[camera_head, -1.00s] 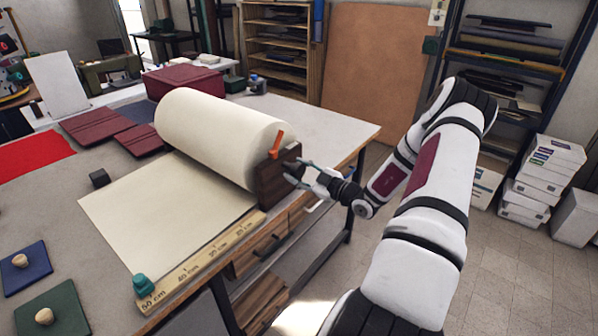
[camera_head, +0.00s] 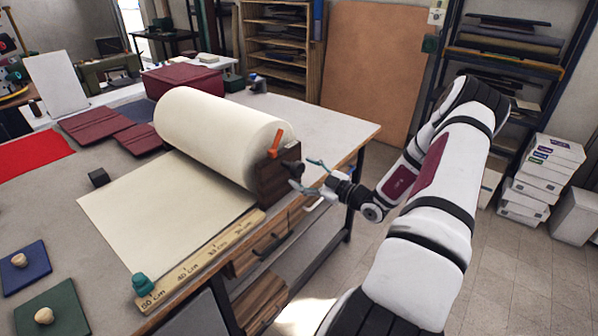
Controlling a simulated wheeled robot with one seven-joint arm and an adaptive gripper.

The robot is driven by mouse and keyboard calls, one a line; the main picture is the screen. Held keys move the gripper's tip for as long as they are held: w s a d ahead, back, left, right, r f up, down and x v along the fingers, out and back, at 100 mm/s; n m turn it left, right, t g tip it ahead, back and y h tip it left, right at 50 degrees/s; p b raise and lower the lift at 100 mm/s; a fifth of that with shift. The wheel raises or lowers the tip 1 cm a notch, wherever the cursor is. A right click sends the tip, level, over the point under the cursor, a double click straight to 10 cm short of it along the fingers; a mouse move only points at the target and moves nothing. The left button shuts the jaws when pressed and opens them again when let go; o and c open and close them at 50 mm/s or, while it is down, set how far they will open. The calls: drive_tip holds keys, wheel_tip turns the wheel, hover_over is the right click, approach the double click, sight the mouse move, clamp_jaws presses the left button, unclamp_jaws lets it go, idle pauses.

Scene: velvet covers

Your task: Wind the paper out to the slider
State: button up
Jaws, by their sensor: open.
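A large roll of cream paper (camera_head: 215,132) sits in a dark wooden holder (camera_head: 279,177) on the workbench. An orange lever (camera_head: 275,144) stands at the roll's right end, and a dark knob (camera_head: 295,169) sticks out from the holder's outer side. A flat sheet of paper (camera_head: 165,212) runs from the roll towards the front left. A wooden ruler (camera_head: 205,254) marked in cm lies along its right edge. The teal slider (camera_head: 142,284) is at the ruler's 50 cm end, close to the sheet's front corner. My gripper (camera_head: 304,177) is open beside the knob; contact is unclear.
A small black block (camera_head: 98,177) lies left of the sheet. Blue (camera_head: 26,270) and green (camera_head: 52,312) boards with round knobs lie at front left. Maroon covers (camera_head: 97,126) and a maroon box (camera_head: 183,80) lie behind. Drawers are under the bench edge.

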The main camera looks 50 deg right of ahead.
drive_tip(key=s, duration=0.9)
drive_tip(key=shift+d, duration=0.35)
drive_tip(key=w+a+r+n+g+y, duration=0.15)
drive_tip(key=a+r+n+g, duration=0.3)
drive_tip(key=a+n, duration=0.6)
drive_tip(key=w+a+r+n+g+y+b, duration=0.1)
drive_tip(key=a+r+n+g+y, duration=0.3)
drive_tip(key=a+n, duration=0.6)
drive_tip(key=w+a+r+n+g+y, duration=0.15)
drive_tip(key=a+r+n+g, duration=0.35)
drive_tip(key=a+n, duration=0.55)
drive_tip(key=s+a+r+n+h, duration=0.2)
drive_tip(key=s+r+n+h, duration=0.1)
drive_tip(key=n, duration=0.8)
drive_tip(key=s+a+r+n+h, duration=0.2)
drive_tip(key=s+r+n, duration=0.3)
drive_tip(key=n, duration=0.6)
drive_tip(key=s+a+r+n+t+h+b, duration=0.1)
drive_tip(key=s+a+r+n+h, duration=0.2)
drive_tip(key=n, duration=0.8)
drive_tip(key=s, duration=0.2)
drive_tip(key=shift+s+a+r+n+h, duration=0.3)
drive_tip(key=shift+s+a+r, duration=0.05)
drive_tip(key=shift+r, duration=0.05)
